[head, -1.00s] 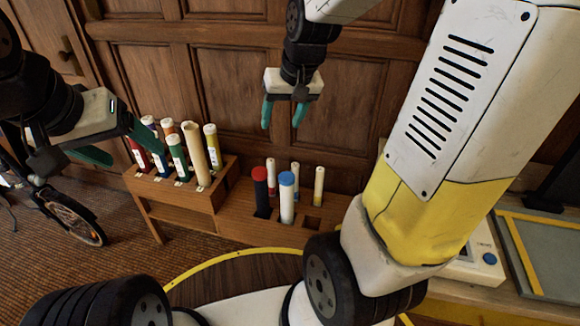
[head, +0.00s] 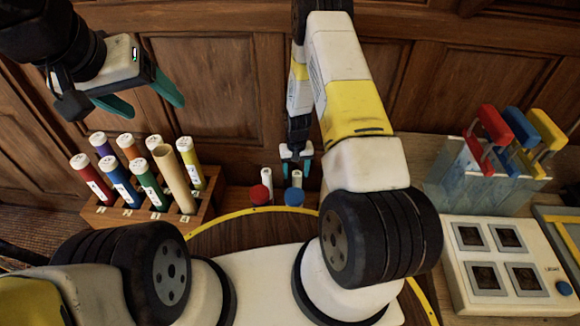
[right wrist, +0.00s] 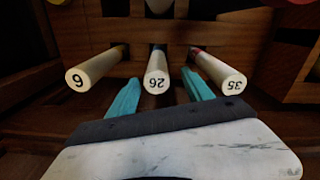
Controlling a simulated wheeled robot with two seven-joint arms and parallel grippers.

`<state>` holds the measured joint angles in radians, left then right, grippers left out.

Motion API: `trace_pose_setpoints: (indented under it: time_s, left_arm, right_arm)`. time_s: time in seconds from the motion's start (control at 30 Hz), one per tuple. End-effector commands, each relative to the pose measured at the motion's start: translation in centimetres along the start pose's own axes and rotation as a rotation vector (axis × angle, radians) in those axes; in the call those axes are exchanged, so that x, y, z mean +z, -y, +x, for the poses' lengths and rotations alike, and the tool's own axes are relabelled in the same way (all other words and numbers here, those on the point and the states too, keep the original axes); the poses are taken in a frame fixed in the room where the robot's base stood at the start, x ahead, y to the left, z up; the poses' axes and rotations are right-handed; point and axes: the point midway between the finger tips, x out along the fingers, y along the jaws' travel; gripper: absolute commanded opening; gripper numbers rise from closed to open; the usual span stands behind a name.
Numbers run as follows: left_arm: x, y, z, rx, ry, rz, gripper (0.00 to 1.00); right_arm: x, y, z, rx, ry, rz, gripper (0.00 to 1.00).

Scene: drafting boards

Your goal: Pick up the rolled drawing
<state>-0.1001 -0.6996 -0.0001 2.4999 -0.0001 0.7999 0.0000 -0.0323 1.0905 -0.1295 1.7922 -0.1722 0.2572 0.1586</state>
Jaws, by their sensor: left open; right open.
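A plain tan roll (head: 175,182), which looks like rolled paper, stands upright in the left wooden rack (head: 205,212) among white-capped coloured tubes. My left gripper (head: 152,105) is open and empty, above and apart from these tubes.
In the right wrist view, tube ends marked 6 (right wrist: 82,80) and 35 (right wrist: 232,83) flank the middle one. In the head view, a holder (head: 470,175) with red, blue and yellow handles and a white panel box (head: 505,268) stand at right. The panelled wall (head: 210,80) is close behind.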

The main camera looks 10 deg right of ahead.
Motion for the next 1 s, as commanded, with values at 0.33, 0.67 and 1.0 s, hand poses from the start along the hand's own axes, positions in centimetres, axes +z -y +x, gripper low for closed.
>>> trace_pose_setpoints:
  time_s: [0.33,0.67,1.0]
  left_arm:
    - [0.0,0.0,0.0,0.000,0.000,0.000,0.73]
    - [0.0,0.0,0.0,0.000,0.000,0.000,0.73]
    - [0.0,0.0,0.0,0.000,0.000,0.000,0.73]
  right_arm:
    - [0.2,-0.1,4.0,0.002,0.006,-0.002,0.59]
    - [0.1,-0.4,8.2,0.001,0.006,-0.002,0.59]
    - [0.0,-0.4,8.4,0.001,0.004,-0.002,0.45]
